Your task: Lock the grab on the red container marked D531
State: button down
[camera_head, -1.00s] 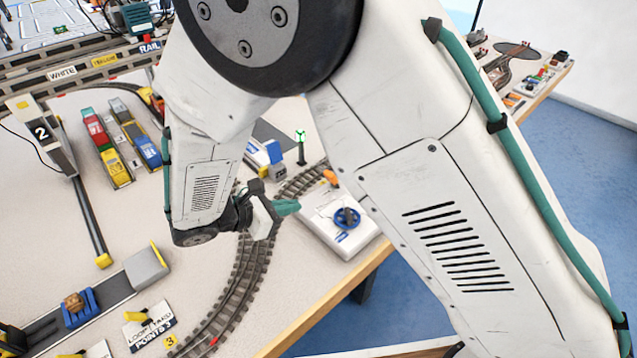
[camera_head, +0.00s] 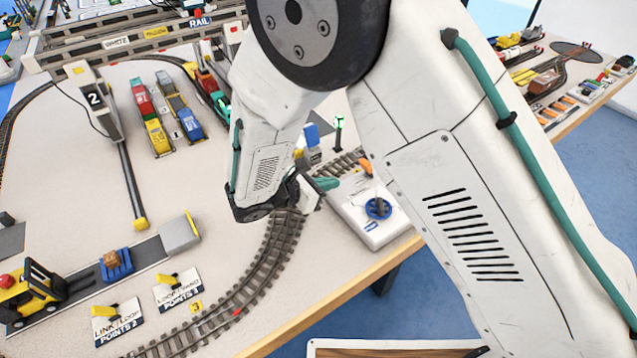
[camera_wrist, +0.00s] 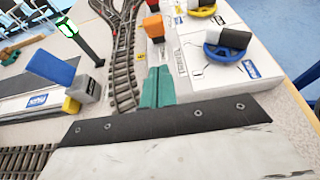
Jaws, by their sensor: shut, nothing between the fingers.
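My gripper (camera_head: 326,184) is shut and empty, beside the left edge of a white control box (camera_head: 352,212). In the wrist view its teal fingers (camera_wrist: 157,88) are together, near an orange-topped lever (camera_wrist: 155,27) on that box. The box also carries a blue knob (camera_head: 377,207) with a black-and-white handle, which shows in the wrist view too (camera_wrist: 227,43). A red container (camera_head: 141,90) stands in a row of containers at the upper left. Another red block (camera_head: 205,80) is partly hidden behind my arm. No D531 marking is readable, and I cannot make out the grab.
Curved track (camera_head: 262,262) runs below my gripper. A signal post with a green light (camera_head: 339,132) stands behind it. A crane post marked 2 (camera_head: 94,98) and a gantry (camera_head: 140,32) are at the left and back. A yellow forklift (camera_head: 32,294) is at lower left.

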aim_at(364, 168)
jog(key=x, duration=0.4)
jog(key=shift+w+d+r, duration=0.25)
jog(key=shift+w+d, duration=0.1)
jog(key=shift+d, duration=0.15)
jog(key=shift+w+d+r, duration=0.25)
jog(key=shift+w+d, duration=0.1)
jog(key=shift+d, duration=0.15)
jog(key=shift+w+d+r, duration=0.3)
jog(key=shift+w+d, duration=0.1)
jog(key=shift+d, duration=0.15)
jog(key=shift+a+r, duration=0.1)
